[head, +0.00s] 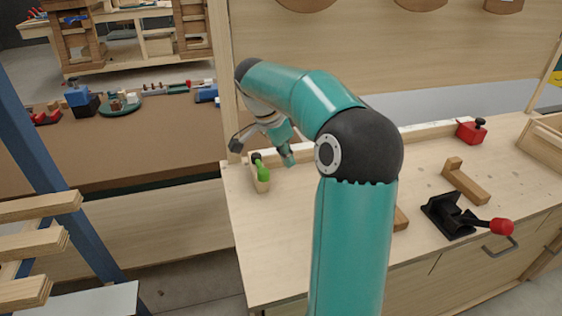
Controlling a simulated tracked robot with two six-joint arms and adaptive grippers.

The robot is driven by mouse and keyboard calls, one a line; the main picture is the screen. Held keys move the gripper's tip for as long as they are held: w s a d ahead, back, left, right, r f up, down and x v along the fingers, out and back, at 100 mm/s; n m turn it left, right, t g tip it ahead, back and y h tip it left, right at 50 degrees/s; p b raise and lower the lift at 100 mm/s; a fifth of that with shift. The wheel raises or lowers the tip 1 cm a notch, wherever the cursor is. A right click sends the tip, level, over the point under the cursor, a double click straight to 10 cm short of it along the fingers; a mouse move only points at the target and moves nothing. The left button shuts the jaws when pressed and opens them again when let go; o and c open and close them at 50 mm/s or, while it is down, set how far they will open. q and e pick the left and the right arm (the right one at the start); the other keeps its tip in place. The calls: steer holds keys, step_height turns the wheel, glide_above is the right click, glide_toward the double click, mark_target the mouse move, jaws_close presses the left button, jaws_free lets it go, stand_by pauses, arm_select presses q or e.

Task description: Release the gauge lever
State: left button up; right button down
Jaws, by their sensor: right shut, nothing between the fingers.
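A wooden block (258,183) with a bright green lever (263,171) and a dark knob stands at the left end of the workbench (270,240). I take it for the gauge. My right gripper (289,159) hangs from the teal arm just to the right of the green lever in the picture. It is shut and empty. It looks apart from the lever, but the depth between them is hard to judge. My left gripper is not in view.
A black toggle clamp with a red-tipped handle (500,227), a wooden L-shaped piece (467,182) and a red block with a black knob (470,131) stand on the right of the bench. My arm hides the bench's middle. A brown table (150,140) lies behind left.

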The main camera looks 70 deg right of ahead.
steer(key=p+v, duration=0.1)
steer(key=v, duration=0.8)
steer(key=shift+w+r+p, duration=0.15)
steer(key=shift+w+p, duration=0.15)
